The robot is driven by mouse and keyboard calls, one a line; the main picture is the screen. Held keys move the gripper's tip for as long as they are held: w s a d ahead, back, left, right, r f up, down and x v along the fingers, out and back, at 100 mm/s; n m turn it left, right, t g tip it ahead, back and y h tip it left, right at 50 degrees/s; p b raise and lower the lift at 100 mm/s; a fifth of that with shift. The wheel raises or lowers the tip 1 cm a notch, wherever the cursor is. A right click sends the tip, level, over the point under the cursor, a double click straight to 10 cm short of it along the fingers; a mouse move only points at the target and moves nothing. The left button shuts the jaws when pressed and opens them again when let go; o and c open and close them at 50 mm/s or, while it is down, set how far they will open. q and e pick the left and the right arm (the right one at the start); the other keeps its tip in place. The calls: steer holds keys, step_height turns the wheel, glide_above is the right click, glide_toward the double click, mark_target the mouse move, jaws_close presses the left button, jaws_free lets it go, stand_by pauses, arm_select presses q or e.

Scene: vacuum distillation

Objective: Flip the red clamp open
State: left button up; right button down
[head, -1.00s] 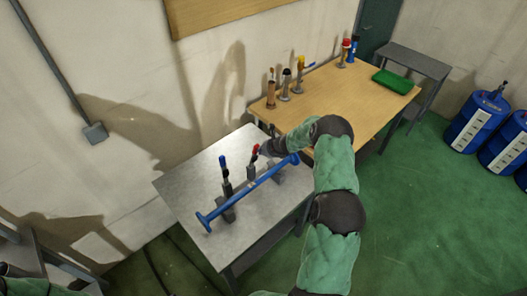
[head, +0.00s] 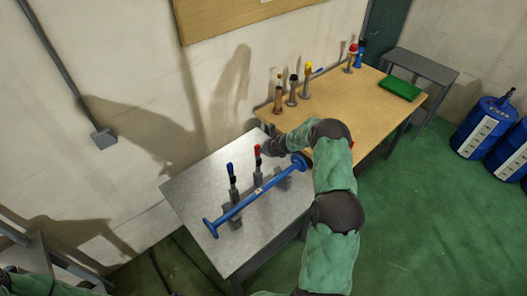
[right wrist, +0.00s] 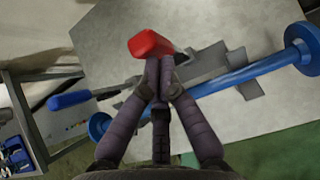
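The red clamp (head: 257,151) stands on the grey table (head: 190,187), its red handle pointing up. In the right wrist view the red handle (right wrist: 151,44) is right at my fingertips. My right gripper (head: 268,146) is beside the handle; in the right wrist view its fingers (right wrist: 160,68) are together, with the red handle just beyond them. They seem to touch it, but I see no grip around it. The blue-handled clamp (head: 231,172) stands to the left with its handle up. A blue flanged pipe (head: 240,206) runs across the supports. My left gripper is out of view.
A wooden table (head: 343,109) behind holds several bottle-like items and a green tray (head: 400,88). A small grey table (head: 425,65) stands beyond it. Blue barrels (head: 485,125) stand at the right. Green floor is open on the right.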

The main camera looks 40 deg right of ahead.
steer(key=shift+w+r, duration=0.45)
steer(key=shift+r, duration=0.2)
steer(key=shift+d+r+p, duration=0.2)
steer(key=shift+r+p, duration=0.3)
steer(key=shift+r, duration=0.1)
steer(key=s+r+p, duration=0.3)
steer(key=r+p, duration=0.1)
steer(key=r, duration=0.3)
steer(key=shift+r+p, duration=0.15)
steer(key=shift+p, duration=0.2)
steer(key=shift+s+a, duration=0.1)
steer(key=shift+s, duration=0.05)
